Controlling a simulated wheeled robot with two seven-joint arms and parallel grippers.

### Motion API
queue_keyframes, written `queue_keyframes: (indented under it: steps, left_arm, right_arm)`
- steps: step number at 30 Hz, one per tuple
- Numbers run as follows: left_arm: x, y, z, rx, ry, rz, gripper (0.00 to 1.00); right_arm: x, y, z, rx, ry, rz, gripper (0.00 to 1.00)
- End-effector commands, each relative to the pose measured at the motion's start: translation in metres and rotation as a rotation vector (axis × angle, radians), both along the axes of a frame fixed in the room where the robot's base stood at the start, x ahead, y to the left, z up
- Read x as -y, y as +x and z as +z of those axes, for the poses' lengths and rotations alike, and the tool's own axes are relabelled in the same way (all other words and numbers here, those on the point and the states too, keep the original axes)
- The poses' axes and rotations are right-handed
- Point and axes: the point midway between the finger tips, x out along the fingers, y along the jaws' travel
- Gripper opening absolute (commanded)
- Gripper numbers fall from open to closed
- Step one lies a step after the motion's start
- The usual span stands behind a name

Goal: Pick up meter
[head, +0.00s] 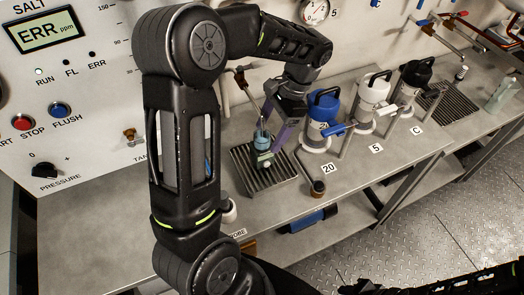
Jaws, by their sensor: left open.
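My left gripper (271,148) points down over the dark drain grate (247,176) on the grey bench. A purple part shows along its right side. A small blue cup-like thing (262,138) stands upright at its left, and a small green piece (265,159) shows at its tip. I cannot tell for sure which of these, if any, is the meter, or whether the gripper touches them. The jaws are open. My right gripper is out of the picture; only part of my right arm shows at the bottom right.
Blue (320,120), white (371,98) and black (414,82) topped canisters stand right of the grate, with piping in front. A small dark cup (318,188) is near the bench's front edge. A panel display (45,32) reads ERR. My left arm hides part of the bench.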

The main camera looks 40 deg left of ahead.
Motion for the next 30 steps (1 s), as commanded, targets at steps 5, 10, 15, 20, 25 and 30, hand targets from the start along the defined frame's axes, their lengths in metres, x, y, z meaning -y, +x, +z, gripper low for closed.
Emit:
queue_keyframes:
  steps: [5, 10, 15, 20, 25, 30]
  left_arm:
    - [-0.002, -0.003, -0.005, -0.002, 0.000, 0.000, 0.71]
    - [-0.008, -0.014, -0.026, -0.005, -0.001, 0.000, 0.71]
    - [-0.012, -0.019, -0.045, -0.002, 0.001, 0.000, 0.71]
    - [-0.012, -0.019, -0.047, 0.000, 0.001, 0.000, 0.71]
    - [-0.012, -0.019, -0.047, 0.000, 0.001, 0.000, 0.71]
    - [-0.012, -0.019, -0.047, 0.000, 0.001, 0.000, 0.71]
  right_arm:
    - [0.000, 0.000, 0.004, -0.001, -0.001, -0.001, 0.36]
    - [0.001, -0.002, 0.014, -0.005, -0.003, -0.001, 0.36]
    - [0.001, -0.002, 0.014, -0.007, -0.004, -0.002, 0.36]
    - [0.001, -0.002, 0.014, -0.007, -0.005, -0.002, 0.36]
    - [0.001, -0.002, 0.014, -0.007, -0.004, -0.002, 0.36]
    - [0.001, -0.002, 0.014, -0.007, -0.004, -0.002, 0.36]
